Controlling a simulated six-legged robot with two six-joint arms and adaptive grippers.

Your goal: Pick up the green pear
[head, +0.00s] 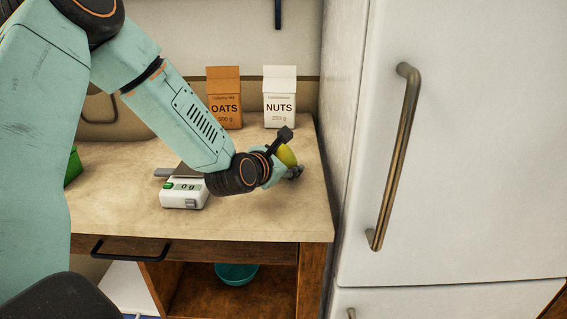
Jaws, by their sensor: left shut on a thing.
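The green pear (287,155) shows as a yellow-green shape at the right part of the counter, partly hidden by my gripper. My left gripper (291,153) is shut on the pear, with one dark finger above it and one below it at the right. The arm comes in from the upper left across the counter. I cannot tell whether the pear touches the counter. My right gripper is not in view.
A white scale (185,196) reading 0 g stands left of the gripper. An oats carton (224,97) and a nuts carton (280,96) stand behind. A fridge (460,150) bounds the right. A teal bowl (237,273) sits in the shelf below the counter (270,220).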

